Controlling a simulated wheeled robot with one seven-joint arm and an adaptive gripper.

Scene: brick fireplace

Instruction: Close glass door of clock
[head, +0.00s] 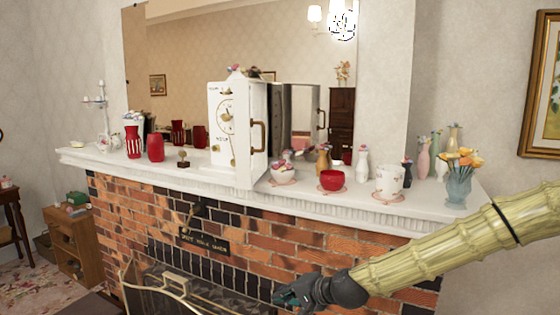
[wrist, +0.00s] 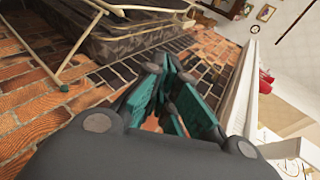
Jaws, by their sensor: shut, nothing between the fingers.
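The white clock (head: 222,150) stands upright on the mantel, with a round dial on its front. Its door (head: 243,145) stands open, swung out toward me at the clock's right side, with a brass handle (head: 258,136). The mirror behind repeats the clock and handle. My gripper (head: 284,298) is low in front of the brick fireplace, below the mantel and well apart from the clock. Its teal fingers (wrist: 172,92) are together and hold nothing in the wrist view.
The white mantel (head: 330,208) juts out above my gripper. Bowls, a red pot (head: 332,180), a white cup (head: 390,180) and several vases stand right of the clock. Red vases (head: 155,147) stand left. A brass fire screen (head: 170,282) stands low before the hearth.

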